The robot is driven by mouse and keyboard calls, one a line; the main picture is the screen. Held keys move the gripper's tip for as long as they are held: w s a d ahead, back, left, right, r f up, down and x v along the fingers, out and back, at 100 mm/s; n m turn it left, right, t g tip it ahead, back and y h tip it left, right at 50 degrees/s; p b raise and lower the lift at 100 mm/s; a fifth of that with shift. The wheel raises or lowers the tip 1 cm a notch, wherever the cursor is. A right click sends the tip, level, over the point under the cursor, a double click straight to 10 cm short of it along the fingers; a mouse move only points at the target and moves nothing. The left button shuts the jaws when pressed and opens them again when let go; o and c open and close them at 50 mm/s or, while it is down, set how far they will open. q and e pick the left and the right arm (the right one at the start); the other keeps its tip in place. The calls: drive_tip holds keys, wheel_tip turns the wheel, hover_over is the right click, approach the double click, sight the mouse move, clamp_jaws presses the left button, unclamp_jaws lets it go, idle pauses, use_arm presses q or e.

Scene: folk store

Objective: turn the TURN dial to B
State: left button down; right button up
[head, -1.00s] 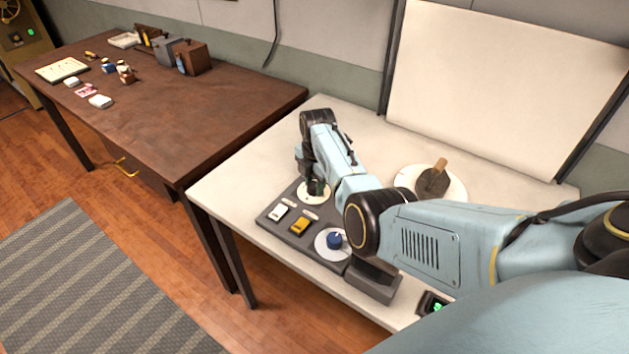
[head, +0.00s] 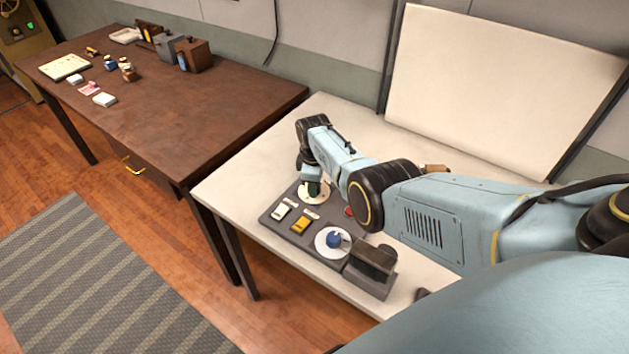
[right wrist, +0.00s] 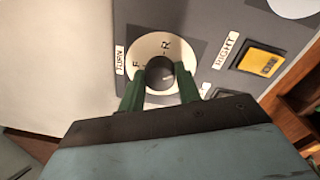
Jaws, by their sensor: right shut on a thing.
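The TURN dial (right wrist: 160,75) shows in the right wrist view as a dark round knob on a white disc (right wrist: 137,50) with letters around it. The label "TURN" (right wrist: 120,60) stands beside the disc. My right gripper (right wrist: 160,82) has its two green fingers on either side of the knob, shut on it. In the head view the dial's white disc (head: 322,194) is partly covered by my right gripper (head: 313,186). The knob's pointer and some letters are hidden, so I cannot tell its setting. My left gripper is not in view.
The grey panel (head: 273,217) also carries a white switch (head: 281,211), a yellow switch (head: 301,225) and a blue knob (head: 334,240) on a white disc. The pale table (head: 255,165) is clear at the left.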

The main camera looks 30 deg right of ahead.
drive_tip(key=m, duration=0.3)
drive_tip(key=shift+m, duration=1.9)
drive_tip(key=o, duration=1)
drive_tip(key=shift+c, duration=0.2)
